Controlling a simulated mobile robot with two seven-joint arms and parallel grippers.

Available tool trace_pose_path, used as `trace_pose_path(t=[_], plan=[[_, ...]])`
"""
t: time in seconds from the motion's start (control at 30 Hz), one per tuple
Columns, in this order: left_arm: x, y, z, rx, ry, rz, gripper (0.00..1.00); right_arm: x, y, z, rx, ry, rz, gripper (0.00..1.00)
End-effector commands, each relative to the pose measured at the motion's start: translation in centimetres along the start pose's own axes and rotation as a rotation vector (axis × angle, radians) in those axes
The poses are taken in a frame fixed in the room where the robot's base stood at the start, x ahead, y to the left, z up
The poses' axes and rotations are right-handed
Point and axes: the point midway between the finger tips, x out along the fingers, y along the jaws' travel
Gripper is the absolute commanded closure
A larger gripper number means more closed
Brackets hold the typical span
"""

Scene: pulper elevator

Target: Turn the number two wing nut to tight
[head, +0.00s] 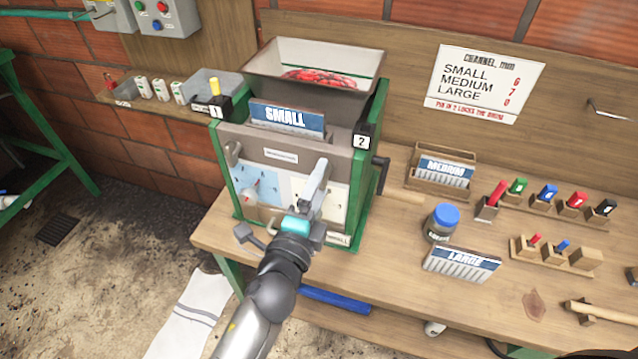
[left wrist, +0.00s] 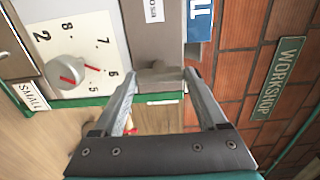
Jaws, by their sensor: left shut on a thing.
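The pulper (head: 283,156) stands on the bench, with a green frame and a number 2 sign (head: 362,141) at its right post. My left gripper (head: 322,166) reaches up to the right side of its front. In the left wrist view the fingers are closed around a grey wing nut (left wrist: 160,73), one on each side. That nut is hidden behind the gripper in the head view. Another grey wing nut (head: 233,152) shows at the front's left side. The number 2 dial (left wrist: 67,70) has its red pointer near 5 to 6. My right gripper is out of view.
A black crank (head: 381,174) sticks out at the pulper's right. The SMALL channel plate (head: 286,117) sits in the machine. A jar with a blue lid (head: 442,222), the LARGE plate (head: 461,264) and the MEDIUM box (head: 441,170) stand on the bench (head: 400,285).

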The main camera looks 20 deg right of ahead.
Motion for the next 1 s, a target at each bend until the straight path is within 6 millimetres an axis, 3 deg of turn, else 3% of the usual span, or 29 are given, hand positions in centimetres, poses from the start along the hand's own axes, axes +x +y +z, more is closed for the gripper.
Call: trace_pose_path(t=[0.4,0.43,0.67,1.0], plan=[[-0.01,0.03,0.03,0.015,0.0,0.001,0.81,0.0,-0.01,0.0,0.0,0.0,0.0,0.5],[-0.01,0.03,0.03,0.015,0.0,0.001,0.24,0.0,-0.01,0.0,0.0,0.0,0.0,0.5],[0.0,0.02,0.02,0.012,0.0,0.0,0.0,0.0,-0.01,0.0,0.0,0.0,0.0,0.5],[-0.56,0.06,0.01,0.01,0.0,0.001,0.0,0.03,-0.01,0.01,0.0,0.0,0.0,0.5]])
